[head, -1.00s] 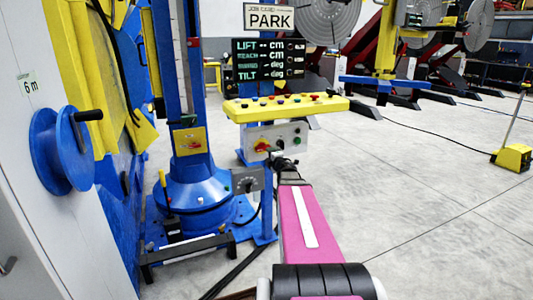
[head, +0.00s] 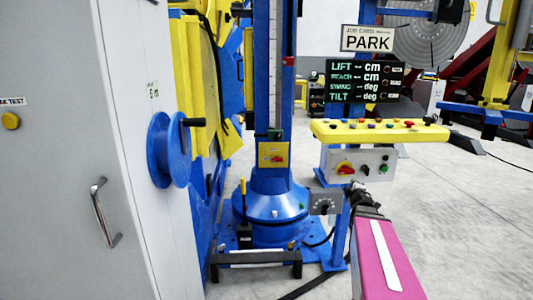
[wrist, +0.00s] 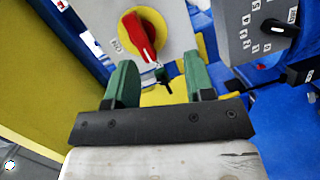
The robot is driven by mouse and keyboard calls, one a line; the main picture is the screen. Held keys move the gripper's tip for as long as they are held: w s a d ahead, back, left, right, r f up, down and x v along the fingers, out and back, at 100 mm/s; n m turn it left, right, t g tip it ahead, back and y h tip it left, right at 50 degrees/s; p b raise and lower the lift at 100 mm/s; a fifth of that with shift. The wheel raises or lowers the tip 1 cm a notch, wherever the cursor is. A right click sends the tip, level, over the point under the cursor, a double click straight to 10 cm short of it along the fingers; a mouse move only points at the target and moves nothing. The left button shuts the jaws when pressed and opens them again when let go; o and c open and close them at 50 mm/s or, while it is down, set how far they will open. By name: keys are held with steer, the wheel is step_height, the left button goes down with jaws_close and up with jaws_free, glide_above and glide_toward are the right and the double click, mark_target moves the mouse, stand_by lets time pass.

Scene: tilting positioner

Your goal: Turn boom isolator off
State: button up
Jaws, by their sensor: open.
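My gripper (wrist: 157,72) is open, with green fingers apart and nothing held. A small dark piece hangs by the handle's tip. Another red handle sits on a yellow box (head: 273,155) on the blue column. I cannot read which switch is labelled boom isolator. In the head view my gripper's fingers are not clear.
A grey dial box (head: 325,201) with a black knob stands below the panel; it also shows in the wrist view (wrist: 262,30). The yellow console (head: 380,131) overhangs the panel. A grey cabinet (head: 60,200) stands at left with a blue reel (head: 168,150).

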steer(key=s+a+f+m+g+y, duration=0.1)
steer(key=s+a+f+m+g, duration=0.5)
steer(key=s+a, duration=0.5)
steer(key=s+a+f+m+g+y, duration=0.1)
steer(key=s+a+f+m+g, duration=0.6)
steer(key=s+a+f+g, duration=0.3)
step_height(320, 180, down, 2)
steer(key=shift+s+a+f+m+g+y, duration=0.1)
steer(key=shift+s+a+m+g+y, duration=0.2)
steer(key=shift+s+a, duration=0.65)
steer(key=shift+w, duration=0.1)
